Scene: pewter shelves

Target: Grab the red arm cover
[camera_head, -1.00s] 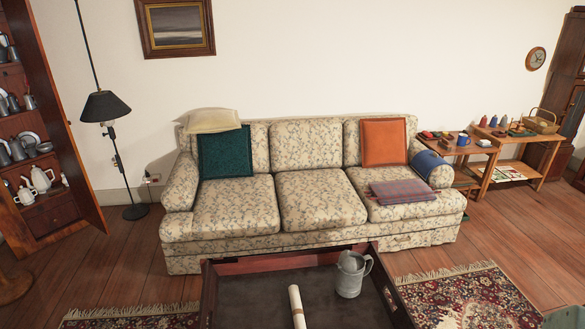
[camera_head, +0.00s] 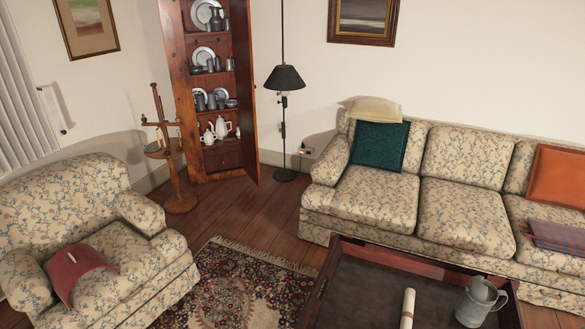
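My gripper is not in view.
A patterned rug (camera_head: 241,289) lies on the wooden floor right of the armchair. A dark tray-top table (camera_head: 388,277) holds a pewter jug (camera_head: 477,302) and a paper roll (camera_head: 407,309). A floral sofa (camera_head: 458,211), a floor lamp (camera_head: 284,79), an open cabinet (camera_head: 225,160) and a small round stand (camera_head: 180,203) stand behind.

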